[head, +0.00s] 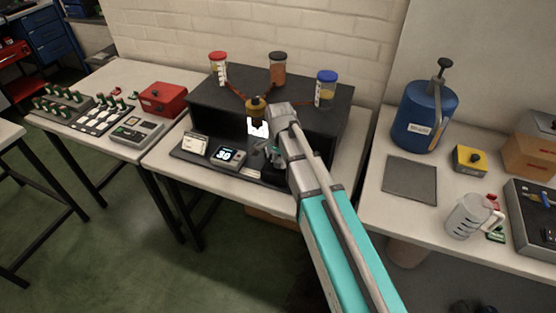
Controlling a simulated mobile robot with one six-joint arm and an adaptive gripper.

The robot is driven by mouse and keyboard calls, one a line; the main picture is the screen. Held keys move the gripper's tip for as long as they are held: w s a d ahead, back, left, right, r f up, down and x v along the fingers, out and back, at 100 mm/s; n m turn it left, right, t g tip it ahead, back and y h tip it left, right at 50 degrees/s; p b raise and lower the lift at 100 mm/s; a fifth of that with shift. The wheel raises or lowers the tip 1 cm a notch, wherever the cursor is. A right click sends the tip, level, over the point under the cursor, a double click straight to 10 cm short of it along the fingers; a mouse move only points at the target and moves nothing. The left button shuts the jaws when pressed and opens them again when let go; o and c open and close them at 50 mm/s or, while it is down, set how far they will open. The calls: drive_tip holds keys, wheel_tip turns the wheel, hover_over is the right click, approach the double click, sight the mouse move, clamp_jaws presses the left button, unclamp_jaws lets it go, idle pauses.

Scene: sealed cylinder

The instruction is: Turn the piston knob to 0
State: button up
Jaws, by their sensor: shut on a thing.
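The dark console (190,155) lies at the front of the middle table. Its small display (228,154) reads about 30. My gripper (271,153) reaches down over the console's right part, to the right of the display. It is shut on a small dark part there, which looks like the piston knob; my gripper and arm hide most of it, so its pointer and marks cannot be read. A yellow-brown valve piece (256,108) hangs at the black stand's front edge, with a bright white shape (257,128) below it.
A black stand (210,95) carries red-lidded (218,69), dark-lidded (278,69) and blue-lidded jars (326,89), joined by tubes to the valve. A blue tank (423,115), jug (470,216) and yellow box (469,159) are right. A red box (162,98) is left.

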drive_tip(key=shift+w+a, duration=0.1)
clamp_jaws()
drive_tip(key=shift+n, duration=0.3)
drive_tip(key=n, duration=0.3)
drive_tip(key=shift+n, duration=0.4)
drive_tip(key=n, duration=0.5)
drive_tip(key=shift+n, duration=0.3)
drive_tip(key=o, duration=1.1)
unclamp_jaws()
drive_tip(key=shift+s, duration=0.2)
